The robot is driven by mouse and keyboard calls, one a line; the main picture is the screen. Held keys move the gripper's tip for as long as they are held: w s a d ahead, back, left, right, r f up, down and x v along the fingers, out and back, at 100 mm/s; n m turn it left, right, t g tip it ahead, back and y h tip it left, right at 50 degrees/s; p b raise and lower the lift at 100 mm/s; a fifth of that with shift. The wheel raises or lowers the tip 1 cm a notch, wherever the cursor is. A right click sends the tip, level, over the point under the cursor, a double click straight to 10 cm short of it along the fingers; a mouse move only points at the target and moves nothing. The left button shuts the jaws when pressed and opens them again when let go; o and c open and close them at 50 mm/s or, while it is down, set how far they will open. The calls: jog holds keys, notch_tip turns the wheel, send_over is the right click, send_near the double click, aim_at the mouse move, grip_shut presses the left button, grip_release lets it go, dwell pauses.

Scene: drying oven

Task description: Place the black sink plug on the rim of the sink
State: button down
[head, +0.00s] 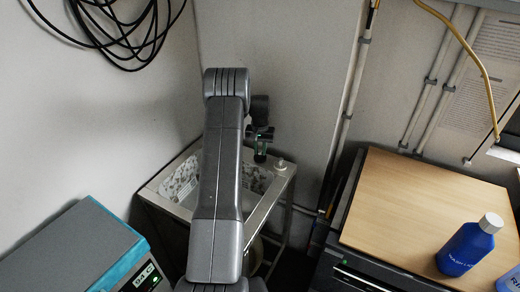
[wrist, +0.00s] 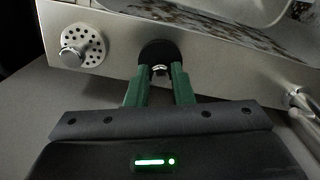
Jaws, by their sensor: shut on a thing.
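The steel sink (head: 168,203) stands in the corner, partly hidden behind my arm. Its rim also crosses the wrist view (wrist: 215,60). My gripper (head: 260,157) is over the far right part of the sink. In the wrist view my gripper's green fingers (wrist: 160,88) are shut on the small metal grip of the black sink plug (wrist: 158,50). The plug shows against the steel rim, between the perforated disc and the basin. I cannot tell whether it touches the rim.
A perforated metal disc with a knob (wrist: 82,45) sits on the rim left of the plug. A pipe end (wrist: 298,97) shows at the right. A wooden-topped cabinet (head: 405,210) with a blue bottle (head: 463,250) stands right, a teal-edged box (head: 75,250) left.

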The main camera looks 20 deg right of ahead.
aim_at(260, 152)
jog(key=c, duration=1.3)
grip_release()
jog(key=shift+o, duration=0.2)
notch_tip(260, 152, up, 12)
jog(key=b, duration=0.1)
jog(key=shift+r+b, duration=0.15)
jog(key=shift+b, duration=0.25)
jog(key=shift+c, duration=0.4)
